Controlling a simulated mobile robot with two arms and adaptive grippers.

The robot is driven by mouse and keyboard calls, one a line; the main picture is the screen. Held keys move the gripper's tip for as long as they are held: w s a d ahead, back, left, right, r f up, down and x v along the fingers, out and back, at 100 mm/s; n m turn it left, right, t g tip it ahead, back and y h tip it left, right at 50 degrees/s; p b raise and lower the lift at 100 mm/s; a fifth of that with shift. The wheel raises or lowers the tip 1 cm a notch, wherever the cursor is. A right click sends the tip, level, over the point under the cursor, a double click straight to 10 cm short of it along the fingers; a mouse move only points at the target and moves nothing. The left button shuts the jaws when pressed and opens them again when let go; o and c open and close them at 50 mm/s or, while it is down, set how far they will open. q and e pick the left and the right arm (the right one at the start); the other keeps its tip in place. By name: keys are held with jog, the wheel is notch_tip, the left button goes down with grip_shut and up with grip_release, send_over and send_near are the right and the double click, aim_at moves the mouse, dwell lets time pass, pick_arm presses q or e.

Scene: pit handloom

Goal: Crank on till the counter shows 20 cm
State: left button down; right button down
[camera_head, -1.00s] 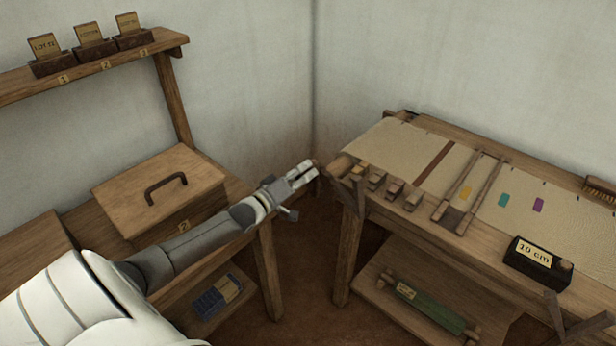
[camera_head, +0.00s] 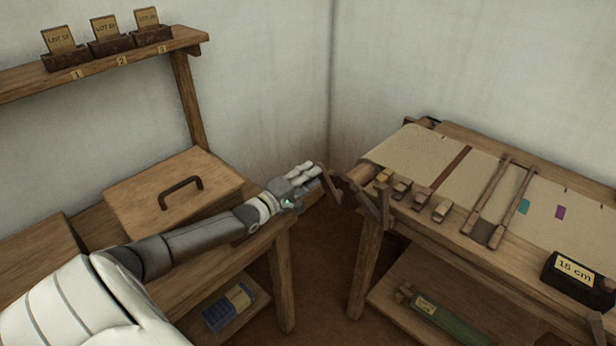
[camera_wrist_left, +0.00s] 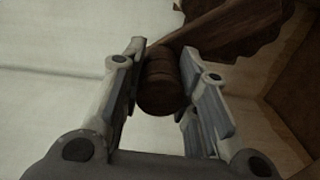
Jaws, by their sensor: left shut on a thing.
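My left gripper (camera_head: 314,173) reaches the crank (camera_head: 329,187) at the near left end of the loom. In the left wrist view its two fingers (camera_wrist_left: 160,90) are on either side of a dark, round wooden handle (camera_wrist_left: 158,85) and shut on it. The counter (camera_head: 577,275), a dark block on the loom's front rail, has a pale label reading 15 cm. The tan cloth (camera_head: 425,150) lies stretched over the loom, with a dark brown stripe, a teal patch (camera_head: 523,206) and a purple patch (camera_head: 560,212). My right gripper is out of view.
Several small wooden blocks (camera_head: 402,188) sit along the loom's front edge, near two wooden bars (camera_head: 492,200). A shelf (camera_head: 110,62) holds three lot cards. A green roll (camera_head: 445,322) lies below the loom.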

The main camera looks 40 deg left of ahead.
pick_arm(q)
jog(key=shift+a+f, duration=0.1)
dwell(0.3)
jog(key=c, duration=1.3)
grip_release()
jog(key=shift+o, duration=1)
jog(key=shift+s+f, duration=0.3)
jog(key=shift+f, duration=0.1)
jog(key=s, duration=0.7)
jog(key=shift+s+a+r, duration=0.1)
jog(key=shift+a+r, duration=0.2)
jog(key=shift+s+a+r, duration=0.15)
jog(key=shift+s, duration=1.9)
jog(key=shift+s, duration=0.1)
